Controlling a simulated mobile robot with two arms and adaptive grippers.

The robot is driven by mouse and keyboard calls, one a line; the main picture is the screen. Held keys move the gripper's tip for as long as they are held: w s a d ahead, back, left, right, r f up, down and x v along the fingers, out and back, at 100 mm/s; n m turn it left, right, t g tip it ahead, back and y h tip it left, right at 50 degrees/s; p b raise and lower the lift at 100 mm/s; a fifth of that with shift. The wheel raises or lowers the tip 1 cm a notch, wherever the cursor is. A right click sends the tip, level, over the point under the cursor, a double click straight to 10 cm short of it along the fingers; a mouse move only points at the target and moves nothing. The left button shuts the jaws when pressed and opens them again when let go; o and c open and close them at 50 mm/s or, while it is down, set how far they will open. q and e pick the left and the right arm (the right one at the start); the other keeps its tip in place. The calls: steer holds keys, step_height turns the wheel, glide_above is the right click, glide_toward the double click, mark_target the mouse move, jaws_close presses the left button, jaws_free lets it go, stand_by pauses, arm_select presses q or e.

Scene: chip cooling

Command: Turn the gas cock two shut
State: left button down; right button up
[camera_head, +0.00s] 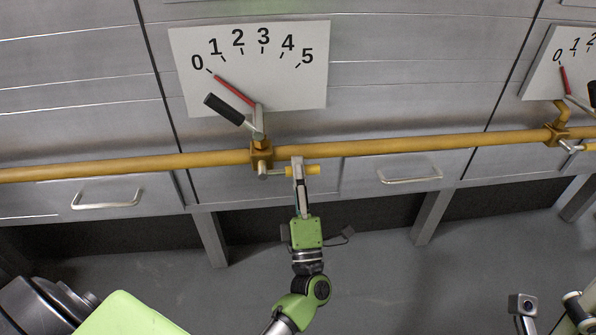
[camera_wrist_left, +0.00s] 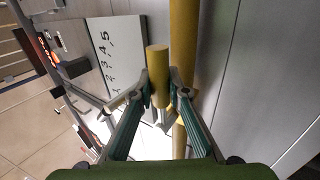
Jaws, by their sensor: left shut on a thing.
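A gas cock (camera_head: 262,158) sits on the yellow pipe (camera_head: 100,168). Its short yellow handle (camera_head: 313,169) points right, roughly along the pipe. My left gripper (camera_head: 299,168) is shut on this handle from the front. In the left wrist view the handle (camera_wrist_left: 158,75) is between the two fingertips, with the pipe (camera_wrist_left: 183,40) just behind it. Above the cock, a white dial plate (camera_head: 290,85) reads 0 to 5.
A lever with a black grip (camera_head: 225,109) leans left from the cock's top. A second cock (camera_head: 557,134) and dial (camera_head: 548,80) are at the right. Drawer handles (camera_head: 410,177) stick out below the pipe. The floor (camera_head: 390,280) in front is open.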

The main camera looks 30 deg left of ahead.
arm_select(q)
steer(key=shift+r, duration=0.1)
steer(key=c, duration=1.9)
jaws_free()
steer(key=v, duration=1.2)
steer(key=shift+d, duration=0.1)
